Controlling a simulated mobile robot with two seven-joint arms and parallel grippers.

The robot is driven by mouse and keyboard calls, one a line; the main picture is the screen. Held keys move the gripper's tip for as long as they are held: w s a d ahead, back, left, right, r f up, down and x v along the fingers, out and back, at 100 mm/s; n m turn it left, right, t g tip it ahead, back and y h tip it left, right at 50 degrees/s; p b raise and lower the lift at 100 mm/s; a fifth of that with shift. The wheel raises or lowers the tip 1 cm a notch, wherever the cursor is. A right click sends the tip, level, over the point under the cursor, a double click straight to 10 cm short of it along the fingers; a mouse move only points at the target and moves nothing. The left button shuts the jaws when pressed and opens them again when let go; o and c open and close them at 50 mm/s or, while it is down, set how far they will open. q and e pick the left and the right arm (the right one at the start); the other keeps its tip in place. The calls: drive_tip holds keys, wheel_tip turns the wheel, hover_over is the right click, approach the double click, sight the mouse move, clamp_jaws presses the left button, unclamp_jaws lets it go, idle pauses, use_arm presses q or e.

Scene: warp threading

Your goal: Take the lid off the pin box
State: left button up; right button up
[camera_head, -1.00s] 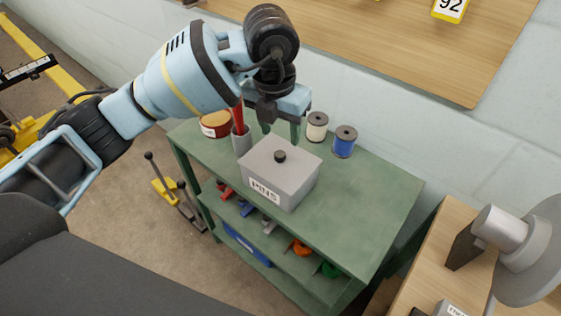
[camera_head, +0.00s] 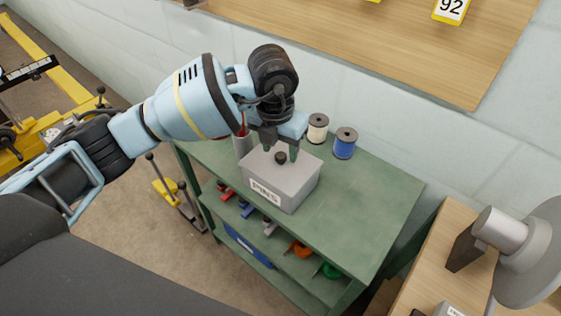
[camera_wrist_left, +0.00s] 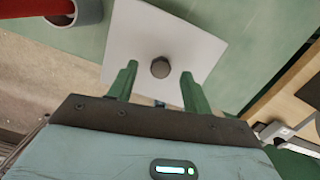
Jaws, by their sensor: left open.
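The grey pin box (camera_head: 285,192) with a "PINS" label stands on the green bench top. Its flat lid (camera_head: 305,167) is on it, with a dark round knob (camera_head: 280,158) at the middle. My left gripper (camera_head: 281,155) is over the lid with its green fingers open, close to the knob. In the left wrist view, the knob (camera_wrist_left: 160,68) shows just beyond and between the two fingertips (camera_wrist_left: 158,75) with a gap on either side. The lid (camera_wrist_left: 135,40) fills the middle of that view. I cannot tell whether the fingertips are level with the knob. My right gripper is not in view.
A white spool (camera_head: 317,128) and a blue spool (camera_head: 345,143) stand behind the box. A grey cup (camera_head: 243,147) with a red item is at its left. The bench top (camera_head: 375,195) is clear to the right. Lower shelves hold several coloured items.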

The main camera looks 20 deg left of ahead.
use_arm(q)
drive_tip(key=shift+w+f, duration=0.1)
drive_tip(key=shift+f, duration=0.7)
clamp_jaws()
drive_tip(key=shift+r, duration=0.1)
drive_tip(key=shift+r, duration=0.45)
drive_tip(key=r, duration=0.2)
drive_tip(key=shift+d+r, duration=0.2)
drive_tip(key=shift+r, duration=0.15)
drive_tip(key=s+d+r, duration=0.1)
drive_tip(key=s+d, duration=0.8)
drive_tip(key=s, duration=0.4)
drive_tip(key=shift+r+b, duration=0.15)
drive_tip(key=shift+b, duration=0.15)
